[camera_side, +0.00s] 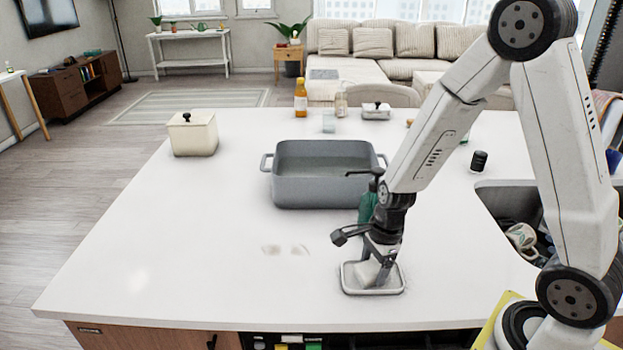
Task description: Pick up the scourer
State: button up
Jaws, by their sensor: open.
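A small pale tray with a grey rim (353,289) lies on the white island top near its front edge. A whitish block (367,273), which looks like the scourer, sits in this tray. My gripper (372,262) points down right over the tray, with its tips at or just above the block. The jaws are open, and the dark gripper body partly hides the block. I cannot tell whether the fingers touch it. A green bottle with a dark pump top (366,205) stands just behind my gripper and is partly hidden by it.
A grey two-handled basin (322,190) stands behind the tray. A cream lidded box (193,134) is at the back left, and an orange bottle (300,98) at the back. The sink (510,207) opens on the right. The left front of the counter (180,260) is clear.

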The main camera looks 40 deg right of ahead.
aim_at(374, 267)
jog(key=shift+f, duration=0.3)
dwell(0.4)
jog(key=c, duration=1)
jog(key=shift+r, duration=0.15)
jog(key=shift+r, duration=4.85)
